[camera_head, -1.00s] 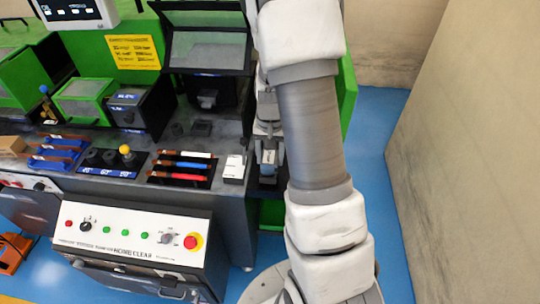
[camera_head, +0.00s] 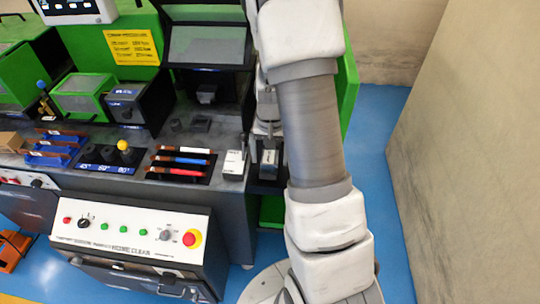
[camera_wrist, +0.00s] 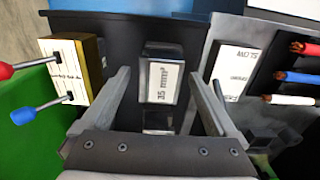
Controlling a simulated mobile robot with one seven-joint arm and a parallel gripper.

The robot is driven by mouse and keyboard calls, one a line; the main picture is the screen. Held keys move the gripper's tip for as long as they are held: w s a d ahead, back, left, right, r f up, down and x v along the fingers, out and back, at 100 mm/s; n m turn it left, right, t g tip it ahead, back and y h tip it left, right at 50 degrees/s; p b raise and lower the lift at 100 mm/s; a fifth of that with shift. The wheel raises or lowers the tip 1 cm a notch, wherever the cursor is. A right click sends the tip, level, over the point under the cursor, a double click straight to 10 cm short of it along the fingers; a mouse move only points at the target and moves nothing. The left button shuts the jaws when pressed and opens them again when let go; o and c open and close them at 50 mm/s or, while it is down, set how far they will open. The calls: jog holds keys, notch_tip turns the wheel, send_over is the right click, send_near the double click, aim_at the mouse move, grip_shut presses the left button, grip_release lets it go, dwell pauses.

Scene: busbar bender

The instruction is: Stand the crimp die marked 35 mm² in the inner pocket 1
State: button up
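A dark block-shaped crimp die with a white label (camera_wrist: 163,82) stands in a black tray (camera_wrist: 115,28) in the wrist view. The label reads sideways and ends in "5 mm²"; its first digit looks like a 3 but is not sharp. My gripper (camera_wrist: 160,74) is open, one finger on each side of the die, with a small gap on both sides. A dark square shape (camera_wrist: 158,121), a pocket or block, lies just below the die. In the head view the die (camera_head: 269,158) shows under my gripper (camera_head: 268,138), partly beside my arm.
A white-labelled block (camera_wrist: 235,70) is right of the tray, beside red, blue and white-handled tools (camera_wrist: 292,77). A yellow-sided box (camera_wrist: 75,68) is on the left, with red and blue knobbed rods. A control panel (camera_head: 130,234) stands in front of the bench.

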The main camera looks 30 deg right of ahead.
aim_at(271, 157)
notch_tip(271, 157, up, 18)
jog(key=p, duration=0.2)
jog(key=shift+f, duration=0.25)
dwell(0.6)
